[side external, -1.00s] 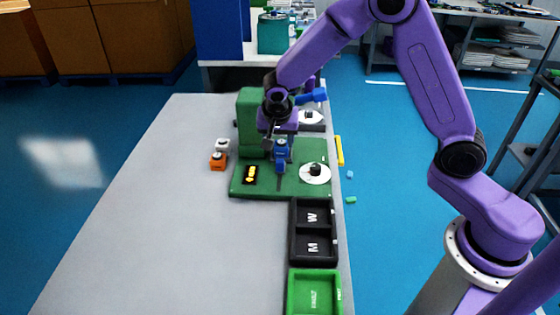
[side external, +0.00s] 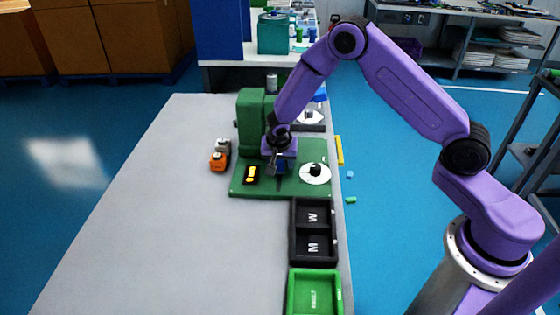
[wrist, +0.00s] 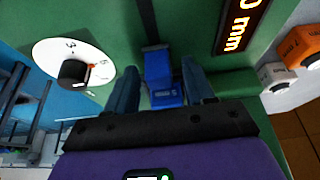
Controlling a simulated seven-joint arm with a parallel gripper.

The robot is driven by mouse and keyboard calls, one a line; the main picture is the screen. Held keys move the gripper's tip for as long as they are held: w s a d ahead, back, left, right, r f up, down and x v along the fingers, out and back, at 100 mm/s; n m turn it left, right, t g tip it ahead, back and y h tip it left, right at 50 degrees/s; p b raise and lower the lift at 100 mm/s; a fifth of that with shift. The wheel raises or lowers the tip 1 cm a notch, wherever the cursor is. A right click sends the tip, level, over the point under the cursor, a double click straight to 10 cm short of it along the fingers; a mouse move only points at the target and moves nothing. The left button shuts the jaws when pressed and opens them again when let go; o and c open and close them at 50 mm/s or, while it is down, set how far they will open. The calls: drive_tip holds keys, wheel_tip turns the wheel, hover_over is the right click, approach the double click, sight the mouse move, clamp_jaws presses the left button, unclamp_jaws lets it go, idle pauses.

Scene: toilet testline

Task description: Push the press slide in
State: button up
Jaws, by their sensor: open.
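The green press (side external: 251,122) stands on a green base plate (side external: 300,185). A blue block (wrist: 163,82), seemingly the press slide, sits over a dark slot in the wrist view. In the side view my gripper (side external: 279,164) is low over the base plate and hides most of that block. In the wrist view my gripper (wrist: 157,76) is open, with one finger on each side of the blue block. Whether the fingers touch it cannot be told.
A white dial with a black knob (side external: 315,171) is right of my gripper. A lit display (side external: 251,174) is to the left. Orange and white button boxes (side external: 219,155) stand left of the plate. Black trays (side external: 313,232) and a green tray (side external: 315,292) lie in front.

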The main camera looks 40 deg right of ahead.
clamp_jaws()
drive_tip(key=shift+w+d, duration=1.3)
drive_tip(key=shift+d, duration=0.05)
unclamp_jaws()
drive_tip(key=shift+a+r, duration=0.1)
